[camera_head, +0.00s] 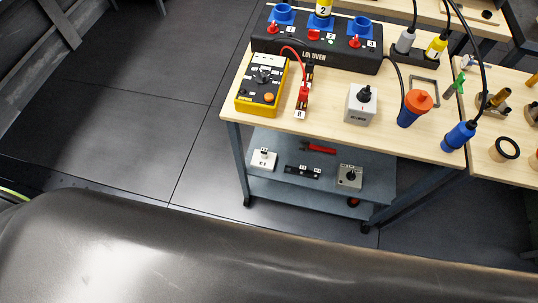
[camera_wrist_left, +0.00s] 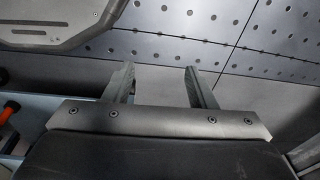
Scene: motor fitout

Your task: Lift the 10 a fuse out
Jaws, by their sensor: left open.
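My left gripper (camera_wrist_left: 160,84) is open and empty in the left wrist view, its two fingers apart over dark floor and perforated panels. Neither gripper shows in the head view. I cannot pick out the 10 A fuse for certain. A small black block with white labels (camera_head: 303,171) lies on the cart's shelf, between a white switch block (camera_head: 264,160) and a grey switch box (camera_head: 349,177). Their labels are too small to read. A red-and-black piece (camera_head: 305,95) with a red lead stands on the bench beside the yellow meter (camera_head: 262,85).
The wooden bench top (camera_head: 232,112) holds a black terminal box (camera_head: 330,50), a grey knob box (camera_head: 361,103) and an orange-and-blue tool (camera_head: 413,107). A side table (camera_head: 478,165) with round parts adjoins at right. Open dark floor (camera_head: 150,130) lies left.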

